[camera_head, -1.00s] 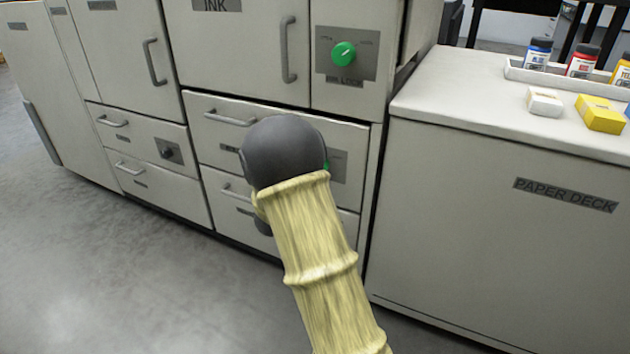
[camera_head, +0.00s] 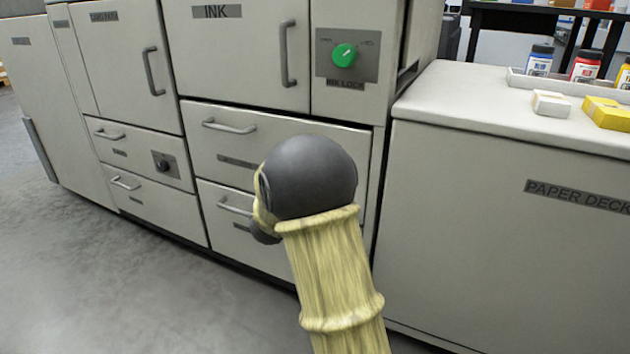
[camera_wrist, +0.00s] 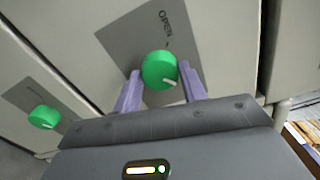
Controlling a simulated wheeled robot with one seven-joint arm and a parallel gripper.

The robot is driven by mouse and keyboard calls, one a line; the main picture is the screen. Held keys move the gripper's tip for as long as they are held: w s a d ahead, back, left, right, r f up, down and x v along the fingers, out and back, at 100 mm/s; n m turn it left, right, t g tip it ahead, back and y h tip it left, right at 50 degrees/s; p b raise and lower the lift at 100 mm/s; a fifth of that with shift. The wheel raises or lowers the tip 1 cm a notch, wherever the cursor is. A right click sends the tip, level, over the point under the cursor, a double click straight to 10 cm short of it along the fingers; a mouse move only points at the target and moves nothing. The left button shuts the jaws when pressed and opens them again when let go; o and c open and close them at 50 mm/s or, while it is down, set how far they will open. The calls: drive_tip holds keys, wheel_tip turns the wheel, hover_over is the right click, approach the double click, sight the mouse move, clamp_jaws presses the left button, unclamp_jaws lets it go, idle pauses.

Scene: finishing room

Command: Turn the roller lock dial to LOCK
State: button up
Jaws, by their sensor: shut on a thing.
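A green round dial (camera_wrist: 158,70) with a white mark sits on a dark grey plate (camera_wrist: 120,42) in the wrist view. The word OPEN is on the plate above it, and the white mark points down and right, away from that word. Any LOCK label is not visible. My gripper (camera_wrist: 161,84) has its two purple fingers on either side of the dial, shut on it. In the head view my dark wrist and tan arm hide the dial and fingers, in front of the lower drawers.
Another green dial, labelled INK LOCK (camera_head: 344,55), is on the upper cabinet. A second green dial (camera_wrist: 44,117) shows at the left of the wrist view. Drawer handles (camera_head: 229,127) stick out. The paper deck (camera_head: 480,240) stands at right, with bottles (camera_head: 585,67) and boxes on top.

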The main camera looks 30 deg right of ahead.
drive_tip(key=o, duration=1)
drive_tip(key=shift+c, duration=0.2)
drive_tip(key=p+v, duration=0.6)
drive_tip(key=v, duration=1.1)
drive_tip(key=shift+s+a+f, duration=0.1)
drive_tip(key=shift+s+a, duration=0.05)
